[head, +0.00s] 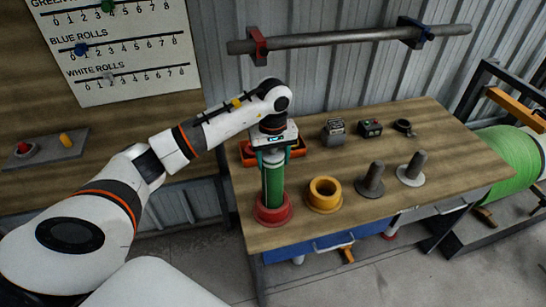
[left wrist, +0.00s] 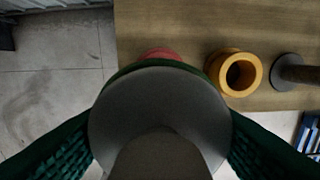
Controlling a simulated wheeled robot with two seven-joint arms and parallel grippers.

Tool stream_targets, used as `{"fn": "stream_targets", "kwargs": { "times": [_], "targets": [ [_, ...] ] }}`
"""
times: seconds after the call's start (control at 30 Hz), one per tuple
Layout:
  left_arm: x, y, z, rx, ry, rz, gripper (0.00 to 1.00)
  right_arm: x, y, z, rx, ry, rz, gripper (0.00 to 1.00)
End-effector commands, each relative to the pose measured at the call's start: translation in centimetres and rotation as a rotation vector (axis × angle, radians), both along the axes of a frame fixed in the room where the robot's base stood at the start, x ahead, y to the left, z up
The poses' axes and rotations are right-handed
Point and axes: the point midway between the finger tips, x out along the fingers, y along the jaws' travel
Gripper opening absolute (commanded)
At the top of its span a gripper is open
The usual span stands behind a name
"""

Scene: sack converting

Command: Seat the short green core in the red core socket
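The green core (head: 273,186) stands upright below my left gripper (head: 273,160). The gripper's fingers lie on both sides of its upper end and appear shut on it. In the left wrist view a grey round end (left wrist: 160,105) fills the middle, with a green rim and dark green fingers against both sides. The red core socket (head: 273,212) is at the table's front left, and the core's lower end meets it in the head view. The socket shows only partly in the left wrist view (left wrist: 163,54), behind the core. How deep the core sits is hidden. My right gripper is out of view.
A yellow socket (head: 324,194) stands close right of the red one, then two grey posts (head: 371,180) on round bases. An orange tray (head: 248,154) is behind the gripper. Small dark devices (head: 334,130) stand at the back. A bar (head: 350,39) runs along the wall.

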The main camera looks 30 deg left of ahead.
Motion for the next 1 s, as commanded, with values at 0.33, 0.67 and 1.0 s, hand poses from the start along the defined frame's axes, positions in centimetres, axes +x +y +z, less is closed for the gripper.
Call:
{"fn": "stream_targets", "kwargs": {
  "times": [0.33,0.67,1.0],
  "targets": [
    [0.0,0.0,0.0,0.001,0.001,0.000,0.79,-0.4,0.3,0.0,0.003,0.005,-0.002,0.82],
    [0.1,0.1,2.8,0.003,-0.006,0.000,0.79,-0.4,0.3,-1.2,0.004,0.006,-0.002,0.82],
    [0.1,0.1,10.1,0.002,-0.004,0.001,0.79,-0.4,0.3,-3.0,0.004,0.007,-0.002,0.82]
  ]
}}
